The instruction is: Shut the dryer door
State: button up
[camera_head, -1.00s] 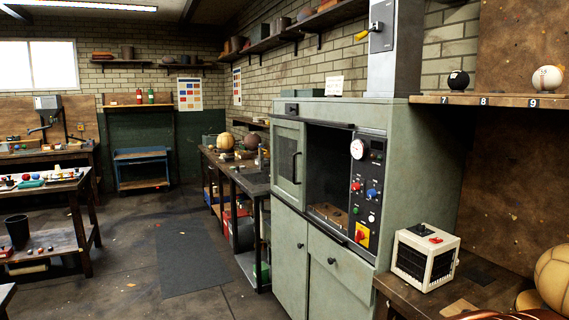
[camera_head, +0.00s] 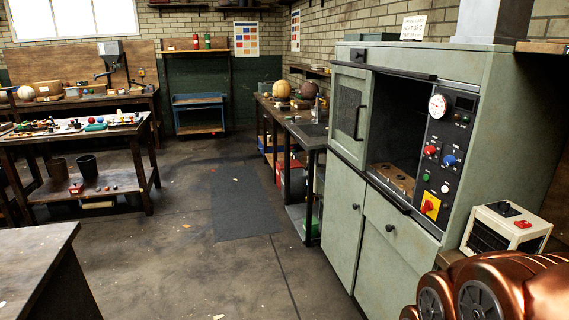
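The dryer is a grey-green cabinet (camera_head: 480,120) at the right in the head view. Its door (camera_head: 347,115) is a framed panel with a dark window and a black vertical handle (camera_head: 357,122). The door stands at the left of the dark opening (camera_head: 395,125), which is uncovered. Black rails run along the top and bottom of the opening, and a brown slab (camera_head: 393,180) lies inside. Copper-coloured links of my arm show at the lower right, in front of the cabinet. My gripper's fingers are not in view.
A control panel (camera_head: 446,158) with a gauge and knobs is right of the opening. A white box (camera_head: 506,228) stands beside the cabinet, near my arm. A dark tabletop (camera_head: 35,262) is at the lower left.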

aim_at(359, 162)
jog(key=u, duration=0.4)
jog(key=i, duration=1.75)
jog(key=u, duration=0.4)
jog(key=i, duration=1.75)
jog(key=z, duration=0.35)
jog(key=i, duration=1.25)
jog(key=z, duration=0.2)
